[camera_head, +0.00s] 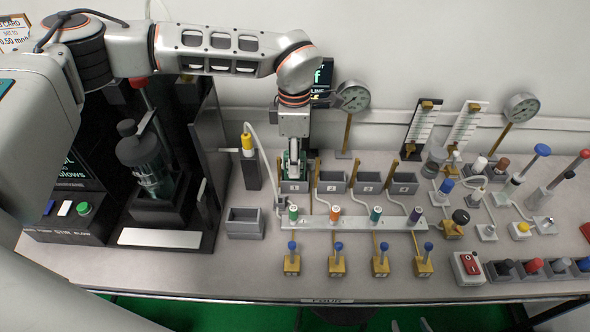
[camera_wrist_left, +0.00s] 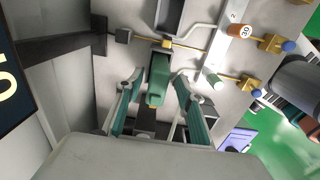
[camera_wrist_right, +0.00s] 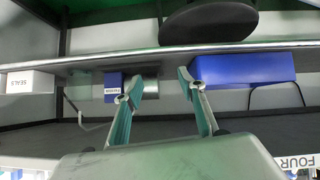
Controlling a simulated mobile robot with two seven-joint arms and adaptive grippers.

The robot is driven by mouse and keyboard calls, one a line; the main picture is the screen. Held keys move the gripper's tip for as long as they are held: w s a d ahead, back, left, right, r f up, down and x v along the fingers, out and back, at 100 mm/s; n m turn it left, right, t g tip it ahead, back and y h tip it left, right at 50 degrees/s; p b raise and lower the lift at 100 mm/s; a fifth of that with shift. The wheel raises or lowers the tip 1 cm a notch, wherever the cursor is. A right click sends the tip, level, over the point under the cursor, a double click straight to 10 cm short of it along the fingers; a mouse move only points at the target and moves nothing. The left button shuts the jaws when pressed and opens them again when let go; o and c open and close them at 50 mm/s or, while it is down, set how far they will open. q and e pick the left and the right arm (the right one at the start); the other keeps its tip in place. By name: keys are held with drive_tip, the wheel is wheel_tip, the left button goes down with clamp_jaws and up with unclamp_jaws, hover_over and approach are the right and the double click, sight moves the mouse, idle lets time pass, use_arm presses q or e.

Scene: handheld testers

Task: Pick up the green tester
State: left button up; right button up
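The green tester (camera_wrist_left: 159,78) is a dark green upright block in the left wrist view, with a slot box (camera_wrist_left: 172,15) beyond it. My left gripper (camera_wrist_left: 155,85) is open, with one finger on each side of the tester and a gap at both sides. In the head view, my left gripper (camera_head: 293,168) points down over the slot box marked 1 (camera_head: 294,187) and mostly hides the tester. My right gripper (camera_wrist_right: 160,85) is open and empty in the right wrist view, near the bench's front edge; its fingertips barely show at the bottom of the head view (camera_head: 410,325).
More slot boxes (camera_head: 368,184) stand to the right of the first. A rail with coloured caps (camera_head: 350,223) and brass valves (camera_head: 338,264) lies in front. A yellow-topped post (camera_head: 249,160) and dark rig (camera_head: 150,170) stand left. A small grey box (camera_head: 246,224) sits nearby.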

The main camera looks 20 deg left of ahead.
use_arm(q)
drive_tip(key=f, duration=0.3)
drive_tip(key=shift+w+f, duration=0.2)
drive_tip(key=shift+f, duration=0.15)
clamp_jaws()
drive_tip(key=shift+r, duration=0.1)
